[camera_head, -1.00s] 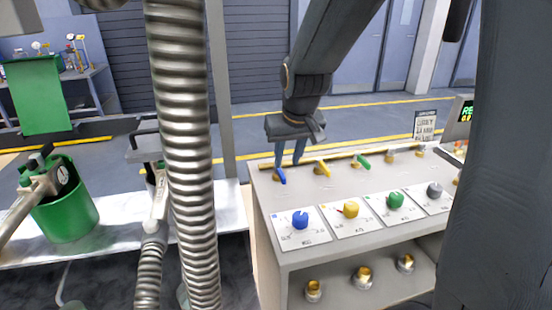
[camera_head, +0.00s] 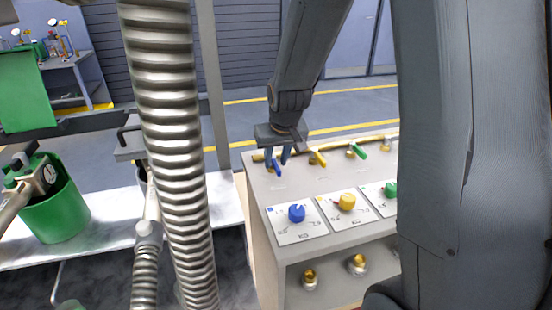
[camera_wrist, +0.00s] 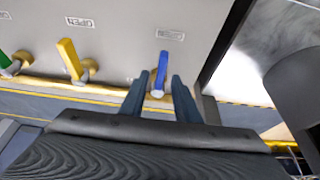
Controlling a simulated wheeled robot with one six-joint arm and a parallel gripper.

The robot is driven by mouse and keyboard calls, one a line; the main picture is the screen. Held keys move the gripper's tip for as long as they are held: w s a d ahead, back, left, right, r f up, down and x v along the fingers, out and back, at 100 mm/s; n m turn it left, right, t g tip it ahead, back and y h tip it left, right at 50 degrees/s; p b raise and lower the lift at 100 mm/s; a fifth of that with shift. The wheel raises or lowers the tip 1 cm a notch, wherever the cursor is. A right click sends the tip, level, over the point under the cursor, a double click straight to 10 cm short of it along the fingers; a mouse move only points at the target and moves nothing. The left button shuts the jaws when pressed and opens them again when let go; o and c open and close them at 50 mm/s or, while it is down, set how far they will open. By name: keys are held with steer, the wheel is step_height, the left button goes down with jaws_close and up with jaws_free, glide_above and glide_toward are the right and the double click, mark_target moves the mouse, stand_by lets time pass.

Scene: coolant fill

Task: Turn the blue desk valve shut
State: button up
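The blue desk valve is a small lever on a brass base at the back left of the grey desk top. Its blue handle (camera_head: 276,166) also shows in the wrist view (camera_wrist: 161,68), pointing away from the gripper. My gripper (camera_head: 277,157) is over the valve, with its fingertips down near the desk top. In the wrist view my gripper (camera_wrist: 160,76) is open, one finger on each side of the handle's base end, with a visible gap on both sides. I cannot tell whether either finger touches.
A yellow lever (camera_head: 318,156) and a green lever (camera_head: 358,150) stand to the right along the desk's back edge. Blue (camera_head: 297,213), yellow (camera_head: 347,202) and green (camera_head: 390,189) knobs sit in front. A green bucket (camera_head: 58,214) stands at the left.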

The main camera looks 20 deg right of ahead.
steer(key=shift+f, duration=0.15)
jaws_close()
